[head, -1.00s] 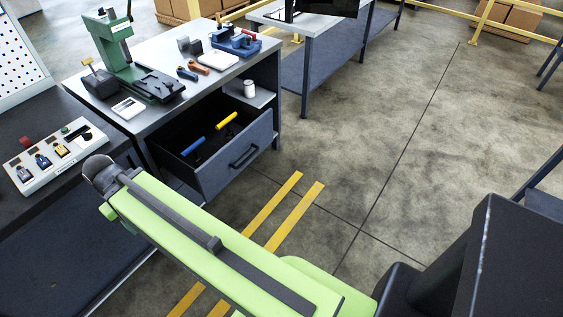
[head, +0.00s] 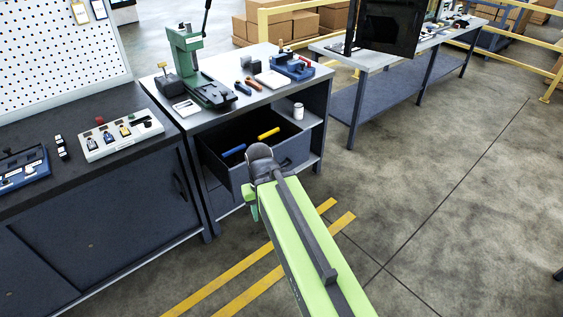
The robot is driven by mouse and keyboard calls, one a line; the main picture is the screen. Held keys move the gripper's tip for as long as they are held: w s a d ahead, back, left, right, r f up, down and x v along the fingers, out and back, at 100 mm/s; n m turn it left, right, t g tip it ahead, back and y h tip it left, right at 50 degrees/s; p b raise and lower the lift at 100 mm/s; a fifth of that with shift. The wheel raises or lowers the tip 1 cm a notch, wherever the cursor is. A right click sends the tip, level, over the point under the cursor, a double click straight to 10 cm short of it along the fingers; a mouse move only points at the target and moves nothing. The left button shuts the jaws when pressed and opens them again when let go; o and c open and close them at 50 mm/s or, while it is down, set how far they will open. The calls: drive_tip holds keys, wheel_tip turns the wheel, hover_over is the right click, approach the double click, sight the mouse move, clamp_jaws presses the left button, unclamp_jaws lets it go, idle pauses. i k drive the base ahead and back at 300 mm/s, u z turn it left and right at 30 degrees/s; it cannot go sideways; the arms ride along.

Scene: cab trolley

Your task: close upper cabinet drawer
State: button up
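The upper cabinet drawer (head: 290,152) is pulled out from under the workbench top (head: 220,115) in the head view. A blue cylinder and a yellow cylinder (head: 268,134) lie inside it. The drawer handle is hidden behind the arm. I cannot tell whether the arm touches the drawer. The gripper fingers are not clearly visible.
A green press (head: 190,65), small tools and a blue fixture (head: 292,66) stand on the workbench. A white can (head: 298,111) sits on the shelf right of the drawer. A dark cabinet (head: 110,240) adjoins at left. Floor to the right is clear.

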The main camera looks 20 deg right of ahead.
sight(291, 149)
drive_tip(key=u, duration=5.7)
drive_tip(key=k, duration=1.35)
drive_tip(key=u, duration=5.95)
